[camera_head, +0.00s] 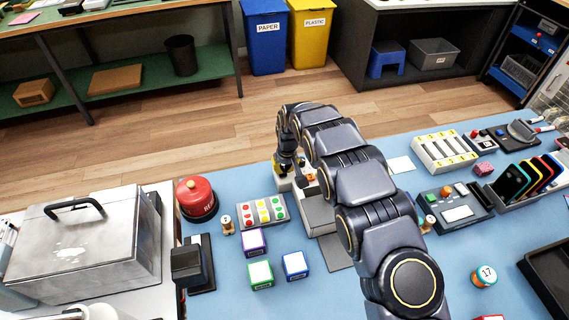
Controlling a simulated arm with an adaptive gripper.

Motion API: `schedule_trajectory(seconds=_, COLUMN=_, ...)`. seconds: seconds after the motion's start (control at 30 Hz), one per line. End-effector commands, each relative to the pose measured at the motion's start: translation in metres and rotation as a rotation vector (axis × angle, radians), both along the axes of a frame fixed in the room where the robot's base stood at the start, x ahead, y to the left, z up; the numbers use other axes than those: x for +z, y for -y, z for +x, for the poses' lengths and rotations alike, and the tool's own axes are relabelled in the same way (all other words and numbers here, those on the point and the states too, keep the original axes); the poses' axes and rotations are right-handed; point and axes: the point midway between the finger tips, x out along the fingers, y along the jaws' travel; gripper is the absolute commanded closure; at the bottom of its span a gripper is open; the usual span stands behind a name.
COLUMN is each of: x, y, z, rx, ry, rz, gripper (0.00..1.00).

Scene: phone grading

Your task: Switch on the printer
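A light grey device, likely the printer (317,215), stands at the middle of the blue table, partly hidden behind my arm. A small orange part (311,177) shows near its far end, close to my gripper. My gripper (287,168) points down beside this far end, over a small cream-coloured part. Its fingertips are small and dark, and I cannot tell whether they touch anything or are open or shut. No lit lamp on the printer can be made out.
Left of the printer are a panel of coloured buttons (262,211), a red bell-shaped object (197,199) and several coloured cubes. A grey control box (456,211) and a phone rack (528,189) stand right. A large metal case (85,245) fills the left.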

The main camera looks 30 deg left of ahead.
Motion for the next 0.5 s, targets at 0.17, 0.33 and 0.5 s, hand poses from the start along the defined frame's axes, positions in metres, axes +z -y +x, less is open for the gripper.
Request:
schedule_trajectory(seconds=0.17, x=-0.0001, y=0.0000, z=-0.0003, rx=0.000, ry=0.001, rz=0.002, gripper=1.00)
schedule_trajectory(seconds=0.33, x=-0.0054, y=0.0012, z=-0.0031, rx=0.002, ry=0.026, rz=0.032, gripper=1.00)
schedule_trajectory(seconds=0.5, x=-0.0078, y=0.0018, z=-0.0025, rx=0.001, ry=0.064, rz=0.066, gripper=1.00)
